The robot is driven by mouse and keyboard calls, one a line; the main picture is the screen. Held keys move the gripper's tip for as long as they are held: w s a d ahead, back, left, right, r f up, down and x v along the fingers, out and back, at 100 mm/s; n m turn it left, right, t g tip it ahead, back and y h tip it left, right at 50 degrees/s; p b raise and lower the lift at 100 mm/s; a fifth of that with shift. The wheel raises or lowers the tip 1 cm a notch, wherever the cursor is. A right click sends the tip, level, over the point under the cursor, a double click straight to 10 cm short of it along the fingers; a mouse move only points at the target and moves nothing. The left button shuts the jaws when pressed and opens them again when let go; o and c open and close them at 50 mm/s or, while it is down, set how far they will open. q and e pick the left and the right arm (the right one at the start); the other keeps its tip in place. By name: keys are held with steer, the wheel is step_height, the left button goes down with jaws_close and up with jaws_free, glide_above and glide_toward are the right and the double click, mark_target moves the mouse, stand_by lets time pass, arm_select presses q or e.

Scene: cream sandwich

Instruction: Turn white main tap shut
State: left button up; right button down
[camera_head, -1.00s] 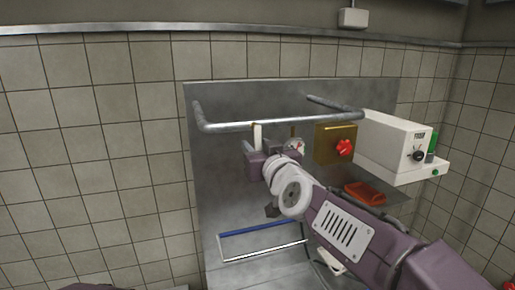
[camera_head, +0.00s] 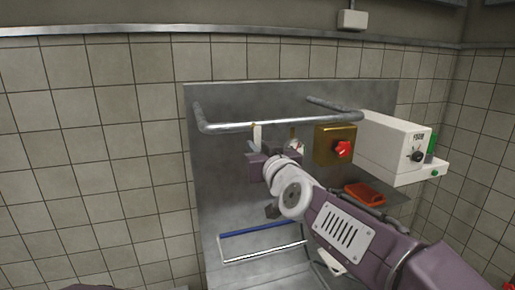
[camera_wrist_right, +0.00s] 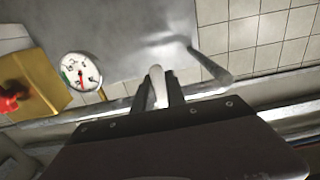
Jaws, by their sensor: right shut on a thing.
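The white main tap handle (camera_head: 257,135) stands upright below the front pipe rail, in front of the steel back panel. In the right wrist view the white handle (camera_wrist_right: 157,86) shows between the two dark fingers. My right gripper (camera_wrist_right: 159,94) is shut on it. In the head view my right gripper (camera_head: 255,148) is at the handle's lower part, partly hidden by my own wrist. The tap's body is hidden. My left gripper is not in view.
Right of the tap are a round gauge (camera_head: 294,146), a brass box (camera_head: 325,147) with a red knob (camera_head: 342,149), and a white unit (camera_head: 393,145). A metal pipe rail (camera_head: 280,121) runs just above my gripper. A red tray (camera_head: 365,194) lies on the shelf.

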steer(key=shift+f, duration=0.1)
stand_by(0.9)
steer(key=shift+w+d+n, duration=0.15)
steer(key=shift+d+n, duration=0.25)
steer(key=shift+n, duration=0.6)
steer(key=shift+w+d+r+n+b, duration=0.1)
steer(key=shift+d+n+b, duration=0.2)
steer(key=shift+n, duration=0.5)
steer(key=shift+w+d+r+n+b, duration=0.1)
steer(key=shift+d+n+b, duration=0.15)
steer(key=shift+n+b, duration=0.4)
steer(key=shift+w+d+r+n+b, duration=0.15)
steer(key=shift+d+n, duration=0.1)
steer(key=shift+n, duration=0.7)
steer(key=shift+s, duration=0.1)
steer(key=c, duration=1.4)
jaws_free()
steer(key=shift+o, duration=0.2)
